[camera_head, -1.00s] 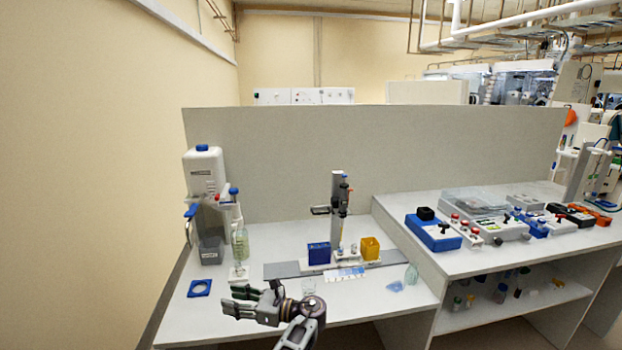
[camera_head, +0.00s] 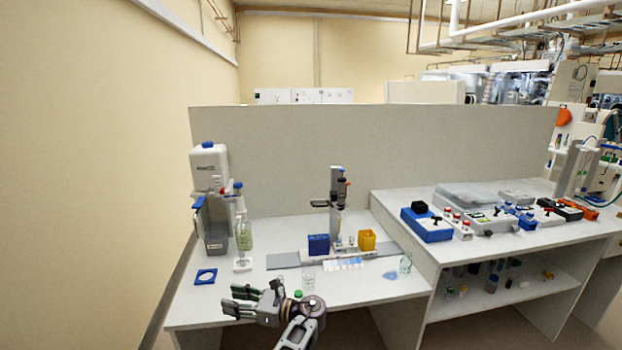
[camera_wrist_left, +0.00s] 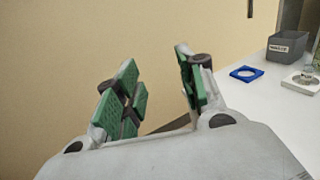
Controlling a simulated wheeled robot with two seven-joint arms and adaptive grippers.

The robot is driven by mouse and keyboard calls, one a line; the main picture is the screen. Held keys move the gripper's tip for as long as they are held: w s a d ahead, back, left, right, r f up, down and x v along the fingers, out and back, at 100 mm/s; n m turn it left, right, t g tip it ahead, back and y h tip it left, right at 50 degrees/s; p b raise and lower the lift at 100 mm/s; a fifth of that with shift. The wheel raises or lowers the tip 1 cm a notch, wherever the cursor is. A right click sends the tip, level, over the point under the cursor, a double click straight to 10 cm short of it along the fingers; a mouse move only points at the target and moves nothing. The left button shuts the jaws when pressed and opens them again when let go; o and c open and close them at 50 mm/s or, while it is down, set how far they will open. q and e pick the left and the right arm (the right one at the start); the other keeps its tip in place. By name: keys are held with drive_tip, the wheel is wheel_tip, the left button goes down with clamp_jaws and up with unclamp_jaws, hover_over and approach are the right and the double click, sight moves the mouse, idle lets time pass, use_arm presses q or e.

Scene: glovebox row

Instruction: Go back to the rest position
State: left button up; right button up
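My left gripper (camera_head: 238,300) hangs at the front edge of the left bench (camera_head: 190,310) in the head view, its fingers pointing left. In the left wrist view the green-padded fingers of the left gripper (camera_wrist_left: 156,62) stand apart, with nothing between them. My right gripper shows in neither view.
A dispenser (camera_head: 209,175), a bottle (camera_head: 244,235) and a blue square ring (camera_head: 206,276) stand on the left of the bench. A blue box (camera_head: 318,245), a yellow box (camera_head: 367,240) and a clear beaker (camera_head: 308,282) stand mid-bench. A green cap (camera_head: 298,294) shows behind my wrist.

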use_arm(q)
drive_tip(key=w+d+f+n+t+h, duration=0.65)
drive_tip(key=w+d+f+h, duration=0.6)
drive_tip(key=f, duration=0.35)
drive_tip(key=s+d+f+n+h, duration=0.2)
drive_tip(key=s+f+n+h, duration=0.1)
drive_tip(key=f, duration=0.6)
drive_tip(key=s+d+f+n+h, duration=0.2)
drive_tip(key=s+f+n+h, duration=0.2)
drive_tip(key=f, duration=0.4)
drive_tip(key=s+a+f+n+g, duration=0.2)
drive_tip(key=s+a+f, duration=0.4)
drive_tip(key=s+f, duration=0.6)
drive_tip(key=s+a+f+n+g, duration=0.25)
drive_tip(key=s+a+f, duration=0.35)
drive_tip(key=s+f, duration=0.6)
drive_tip(key=s+a+f+g, duration=0.1)
drive_tip(key=s+a+f, duration=0.1)
drive_tip(key=s, duration=1)
drive_tip(key=s+a+f+g+y, duration=0.1)
drive_tip(key=s+a+f+g, duration=0.1)
drive_tip(key=s, duration=1)
drive_tip(key=s+a+f+g+y, duration=0.1)
drive_tip(key=s+a+f, duration=0.2)
drive_tip(key=s, duration=1)
drive_tip(key=a, duration=0.2)
drive_tip(key=shift+a+f+g, duration=0.25)
drive_tip(key=shift+a+g, duration=0.1)
drive_tip(key=shift+g, duration=0.05)
